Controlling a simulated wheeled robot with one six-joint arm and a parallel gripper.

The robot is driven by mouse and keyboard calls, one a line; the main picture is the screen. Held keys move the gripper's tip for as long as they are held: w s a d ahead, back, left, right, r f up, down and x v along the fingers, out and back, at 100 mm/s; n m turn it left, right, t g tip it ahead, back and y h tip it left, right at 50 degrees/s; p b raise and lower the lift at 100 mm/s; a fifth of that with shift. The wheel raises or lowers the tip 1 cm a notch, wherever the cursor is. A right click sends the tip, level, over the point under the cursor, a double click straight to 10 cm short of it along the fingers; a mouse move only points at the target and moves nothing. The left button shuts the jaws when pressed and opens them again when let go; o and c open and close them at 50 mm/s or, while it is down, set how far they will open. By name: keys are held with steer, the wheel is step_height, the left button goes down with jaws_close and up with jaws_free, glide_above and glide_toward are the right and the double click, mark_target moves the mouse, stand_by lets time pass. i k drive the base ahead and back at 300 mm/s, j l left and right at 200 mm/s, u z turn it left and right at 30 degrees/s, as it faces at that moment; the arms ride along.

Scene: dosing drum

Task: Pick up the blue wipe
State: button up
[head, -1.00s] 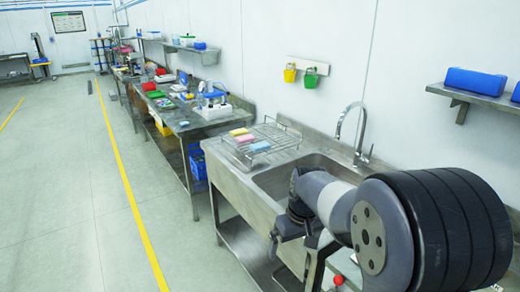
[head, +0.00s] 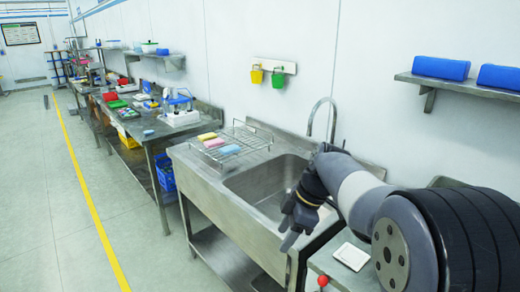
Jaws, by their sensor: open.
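A small light blue wipe (head: 229,149) lies at the wire rack on the draining side of the steel sink. A pink wipe (head: 214,143) and a yellow wipe (head: 207,136) lie in a row behind it. My gripper (head: 287,238) is open and points down at the front right edge of the sink basin. It is apart from the blue wipe, to its right and nearer to me. Nothing shows between its fingers, though they are small and dark here.
The wire rack (head: 241,139) stands left of the sink basin (head: 262,186). A curved tap (head: 322,102) rises behind the basin. Blue boxes (head: 440,68) sit on a wall shelf at the right. A white plate-like item (head: 351,256) lies near my arm. Open floor is at the left.

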mark_target(225, 151)
steer(key=i+j+z, duration=0.45)
steer(key=j+z, duration=0.15)
steer(key=z, duration=0.15)
steer(key=i+j+z, duration=0.15)
steer(key=j+z, duration=0.6)
steer(key=i+j+z, duration=0.1)
steer(key=j, duration=0.95)
steer(key=i+j, duration=0.15)
steer(key=j, duration=0.95)
steer(key=i+j+z, duration=0.15)
steer(key=j, duration=0.9)
steer(key=k, duration=0.05)
